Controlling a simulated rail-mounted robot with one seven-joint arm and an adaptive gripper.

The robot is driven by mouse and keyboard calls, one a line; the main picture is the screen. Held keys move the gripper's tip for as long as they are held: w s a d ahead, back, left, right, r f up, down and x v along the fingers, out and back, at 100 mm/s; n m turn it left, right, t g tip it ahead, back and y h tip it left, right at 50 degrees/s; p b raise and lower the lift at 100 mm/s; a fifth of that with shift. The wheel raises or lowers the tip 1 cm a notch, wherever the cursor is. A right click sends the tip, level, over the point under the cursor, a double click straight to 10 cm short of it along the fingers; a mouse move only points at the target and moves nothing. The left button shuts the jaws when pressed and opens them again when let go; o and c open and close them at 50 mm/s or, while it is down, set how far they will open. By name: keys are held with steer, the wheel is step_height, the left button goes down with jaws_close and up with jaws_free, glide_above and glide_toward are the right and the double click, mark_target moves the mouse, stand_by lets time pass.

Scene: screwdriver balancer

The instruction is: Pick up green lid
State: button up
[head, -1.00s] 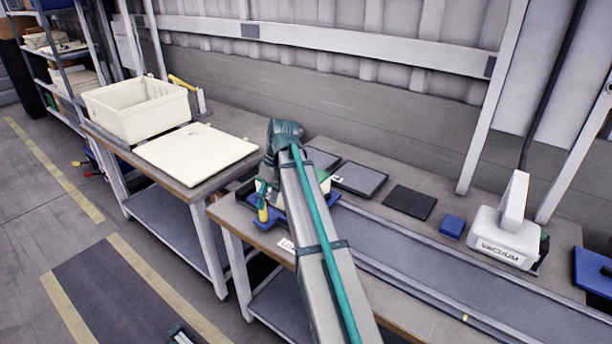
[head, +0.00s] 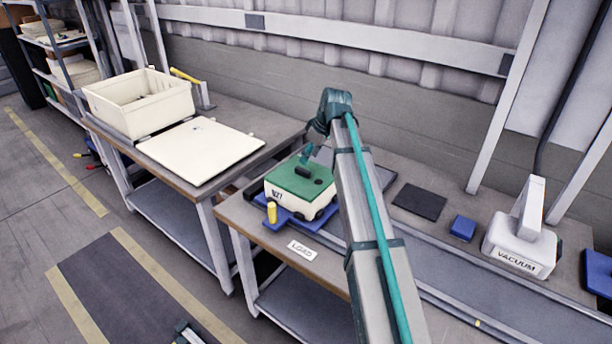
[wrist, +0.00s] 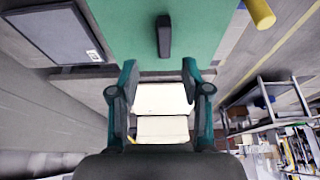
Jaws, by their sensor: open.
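The green lid (head: 297,179) sits on top of a cream box (head: 290,205) marked with dark lettering, on a blue base plate. It has a dark raised handle (head: 310,174). In the wrist view the green lid (wrist: 200,32) fills the top middle, with its dark handle (wrist: 164,36) beyond my fingers. My gripper (wrist: 158,68) is open and empty, its fingers apart and pointing toward the lid. In the head view my gripper (head: 306,153) is just above the far side of the lid, partly hidden by my arm. I cannot tell its exact height.
A yellow post (head: 272,212) stands at the box's front corner. A cream bin (head: 142,103) and a flat cream panel (head: 200,150) lie on the left bench. A dark pad (head: 419,201), blue block (head: 462,228) and vacuum unit (head: 520,245) stand to the right.

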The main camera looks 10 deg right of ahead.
mark_target(303, 170)
steer(key=shift+s+p+x, duration=0.15)
steer(key=shift+p+x, duration=0.4)
steer(key=shift+x, duration=1.15)
steer(key=shift+s+p+x, duration=0.15)
steer(key=shift+p+x, duration=0.35)
steer(key=shift+x, duration=1.2)
steer(key=shift+a, duration=0.1)
jaws_close()
